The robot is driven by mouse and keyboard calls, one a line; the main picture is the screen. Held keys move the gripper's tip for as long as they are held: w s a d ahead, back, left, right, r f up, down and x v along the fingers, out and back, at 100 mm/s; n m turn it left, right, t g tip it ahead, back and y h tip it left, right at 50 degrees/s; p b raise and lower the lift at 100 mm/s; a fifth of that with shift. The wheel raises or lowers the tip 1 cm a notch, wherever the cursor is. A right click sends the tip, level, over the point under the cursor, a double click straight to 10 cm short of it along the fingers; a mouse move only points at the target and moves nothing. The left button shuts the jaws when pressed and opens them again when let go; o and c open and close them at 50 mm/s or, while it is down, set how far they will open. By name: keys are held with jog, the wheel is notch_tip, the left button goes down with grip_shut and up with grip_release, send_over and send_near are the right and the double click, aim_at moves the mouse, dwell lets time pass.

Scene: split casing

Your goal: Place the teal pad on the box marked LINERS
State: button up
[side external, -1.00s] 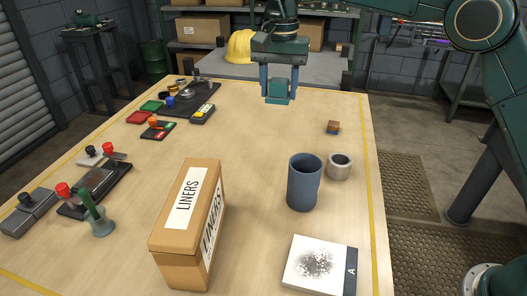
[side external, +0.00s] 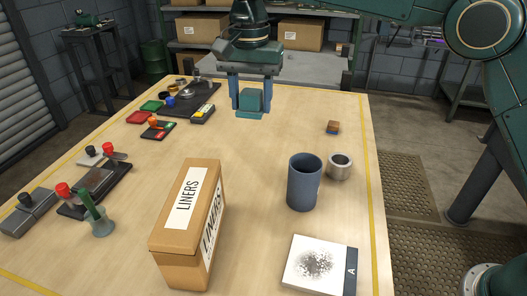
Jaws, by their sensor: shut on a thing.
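The teal pad (side external: 251,103) is a small block held between the blue fingers of my gripper (side external: 252,98), which is shut on it. My gripper holds it in the air over the far half of the table, behind the box. The box marked LINERS (side external: 188,205) is a tall orange-brown carton with white labels on its top and side. It stands at the near middle of the table, apart from my gripper. Nothing rests on its top.
A blue-grey cup (side external: 304,183) and a grey ring (side external: 340,166) stand right of the box. A white panel marked A (side external: 316,265) lies near right. A small brown-and-blue block (side external: 333,128) sits far right. Tools and switches line the left side. The table's middle is fairly clear.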

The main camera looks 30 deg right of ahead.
jog(key=r, duration=0.2)
send_over(205, 199)
jog(key=shift+f, duration=4.25)
jog(key=shift+f, duration=0.1)
jog(key=o, duration=1)
notch_tip(205, 199, up, 12)
